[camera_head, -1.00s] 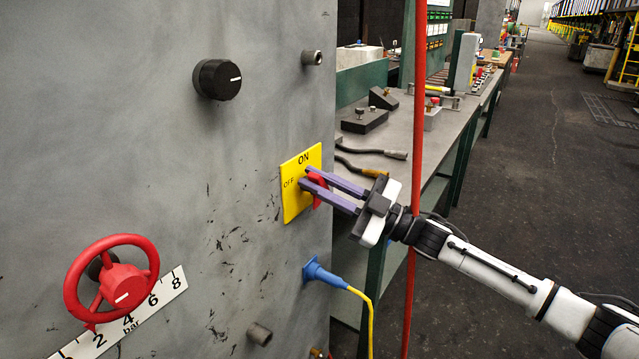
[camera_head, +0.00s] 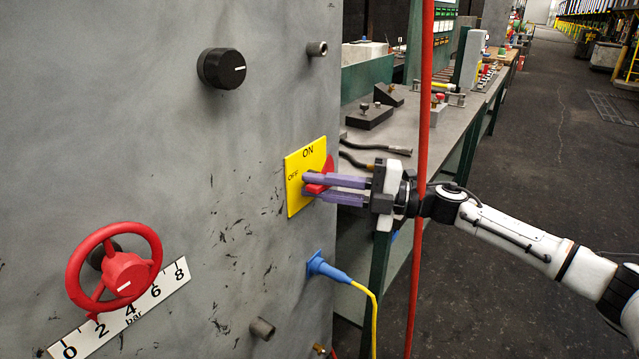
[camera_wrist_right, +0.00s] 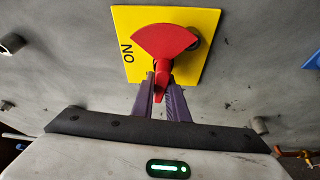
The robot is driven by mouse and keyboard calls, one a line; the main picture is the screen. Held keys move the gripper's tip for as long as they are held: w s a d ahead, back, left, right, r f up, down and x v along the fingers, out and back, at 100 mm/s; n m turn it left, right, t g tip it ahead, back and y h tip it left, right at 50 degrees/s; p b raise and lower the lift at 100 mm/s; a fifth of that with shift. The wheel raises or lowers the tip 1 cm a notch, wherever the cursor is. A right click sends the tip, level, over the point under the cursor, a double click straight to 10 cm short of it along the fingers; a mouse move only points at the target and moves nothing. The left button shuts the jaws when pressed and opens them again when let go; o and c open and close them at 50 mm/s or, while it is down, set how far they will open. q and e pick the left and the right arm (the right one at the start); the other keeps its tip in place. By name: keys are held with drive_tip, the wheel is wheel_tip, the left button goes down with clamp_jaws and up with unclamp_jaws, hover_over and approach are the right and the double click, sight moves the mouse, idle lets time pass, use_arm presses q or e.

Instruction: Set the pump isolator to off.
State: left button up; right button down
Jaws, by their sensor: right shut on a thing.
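The pump isolator is a yellow plate (camera_head: 294,201) on the grey panel, with ON at its top and OFF at its left. Its red handle (camera_head: 328,163) is partly hidden by my fingers in the head view. My right gripper (camera_head: 305,187) is shut on the handle, its purple fingers one above the other. In the right wrist view, the handle (camera_wrist_right: 164,41) is fan-shaped, and its narrow part reaches down between the fingertips (camera_wrist_right: 161,88). ON shows at the plate's (camera_wrist_right: 204,22) left there; OFF is not visible. My left gripper is not in view.
A red handwheel (camera_head: 121,283) with a bar scale (camera_head: 68,348) is at lower left. A black knob (camera_head: 221,69) is above. A blue plug (camera_head: 325,269) with a yellow cable sits below the isolator. A red vertical pole (camera_head: 423,110) crosses in front of my right arm.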

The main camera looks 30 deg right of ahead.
drive_tip(key=shift+f+n, duration=0.15)
drive_tip(key=shift+n, duration=0.45)
drive_tip(key=c, duration=1.8)
unclamp_jaws()
drive_tip(key=shift+o, duration=0.2)
drive_tip(key=shift+s+d+f, duration=0.15)
drive_tip(key=shift+s+d, duration=0.15)
drive_tip(key=v, duration=0.9)
drive_tip(key=shift+s+d+r, duration=0.15)
drive_tip(key=shift+r, duration=0.25)
